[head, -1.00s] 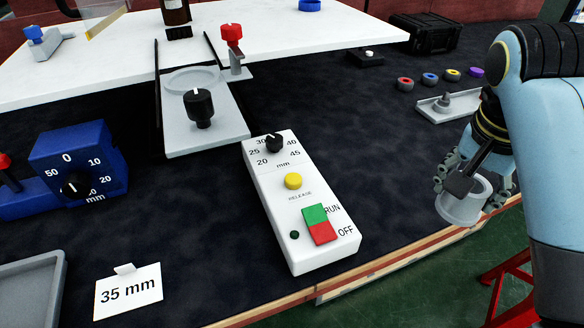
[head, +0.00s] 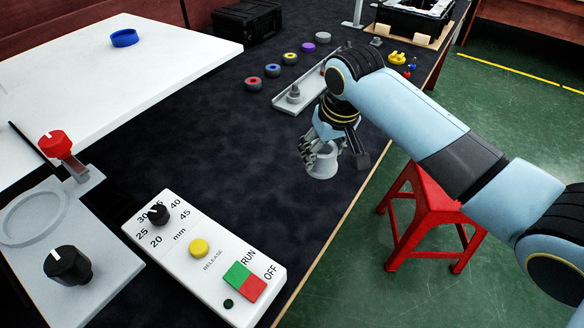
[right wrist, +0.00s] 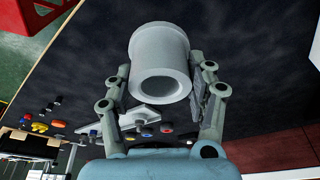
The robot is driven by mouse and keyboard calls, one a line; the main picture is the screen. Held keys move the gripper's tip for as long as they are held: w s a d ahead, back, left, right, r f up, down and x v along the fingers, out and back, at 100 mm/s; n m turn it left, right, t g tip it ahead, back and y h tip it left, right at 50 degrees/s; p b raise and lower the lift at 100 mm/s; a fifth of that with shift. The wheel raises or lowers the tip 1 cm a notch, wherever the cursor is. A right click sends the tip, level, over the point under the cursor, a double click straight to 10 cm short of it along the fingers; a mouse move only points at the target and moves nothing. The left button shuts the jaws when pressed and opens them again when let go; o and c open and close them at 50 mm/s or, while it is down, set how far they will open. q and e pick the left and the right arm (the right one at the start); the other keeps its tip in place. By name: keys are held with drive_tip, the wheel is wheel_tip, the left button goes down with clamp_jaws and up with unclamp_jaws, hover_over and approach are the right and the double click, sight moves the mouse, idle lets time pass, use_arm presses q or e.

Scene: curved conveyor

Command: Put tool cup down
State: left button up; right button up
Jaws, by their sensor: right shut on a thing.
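The tool cup (head: 322,164) is a light grey, hollow cylinder with a thick rim. In the head view it is roughly upright over the dark tabletop near the table's right edge. My right gripper (head: 322,148) comes down on it from above and is shut on it. In the right wrist view the cup (right wrist: 160,50) sits between the two fingers (right wrist: 162,90), its open end towards the camera. I cannot tell whether its base touches the table. My left gripper is not in view.
A grey tray with a peg (head: 295,93) lies just behind the cup. Several coloured rings, one of them purple (head: 308,48), lie beyond. The white control box (head: 205,258) stands front left. Dark tabletop left of the cup is clear. A red stool (head: 432,205) stands off the table.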

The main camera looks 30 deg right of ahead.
drive_tip(key=w+f, duration=0.1)
drive_tip(key=w+a+f, duration=0.1)
drive_tip(key=w, duration=0.1)
drive_tip(key=w+a+f, duration=0.1)
drive_tip(key=w, duration=0.1)
drive_tip(key=shift+w+f+b, duration=0.25)
drive_tip(key=shift+f+b, duration=0.05)
drive_tip(key=shift+b, duration=0.05)
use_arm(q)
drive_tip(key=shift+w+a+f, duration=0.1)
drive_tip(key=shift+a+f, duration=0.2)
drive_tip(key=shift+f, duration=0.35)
use_arm(e)
drive_tip(key=shift+f, duration=2)
drive_tip(key=o, duration=1.3)
drive_tip(key=shift+f, duration=0.1)
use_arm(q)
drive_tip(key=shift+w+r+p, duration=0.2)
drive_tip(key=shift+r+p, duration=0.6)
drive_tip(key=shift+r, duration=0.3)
use_arm(e)
drive_tip(key=v, duration=1.2)
